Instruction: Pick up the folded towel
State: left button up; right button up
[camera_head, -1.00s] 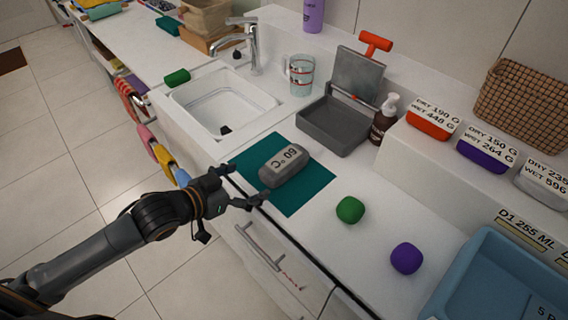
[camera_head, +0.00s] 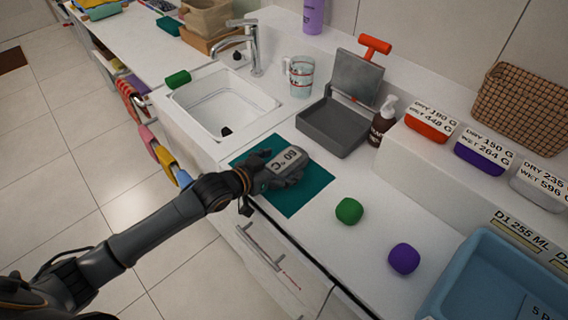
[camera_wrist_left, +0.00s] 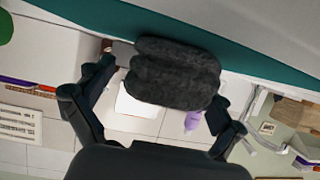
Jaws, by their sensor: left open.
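The folded towel (camera_head: 289,160) is a dark grey rounded bundle with a "60 °C" label, lying on a teal mat (camera_head: 292,203) near the counter's front edge. My left gripper (camera_head: 270,178) is open at the towel's near left end, partly hiding it. In the left wrist view the towel (camera_wrist_left: 172,75) appears between and just beyond the two spread fingers (camera_wrist_left: 160,98); I cannot tell whether they touch it. My right gripper is not in view.
A grey hinged tray (camera_head: 333,126) stands behind the mat. A white sink (camera_head: 222,103) lies to the left. A green lump (camera_head: 349,211) and a purple lump (camera_head: 404,258) sit to the right. A drawer handle (camera_head: 259,247) sticks out below the counter edge.

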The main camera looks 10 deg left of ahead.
pick_arm(q)
jog(key=shift+x, duration=0.9)
jog(key=shift+s+a, duration=0.1)
jog(key=c, duration=1.3)
jog(key=shift+r, duration=0.15)
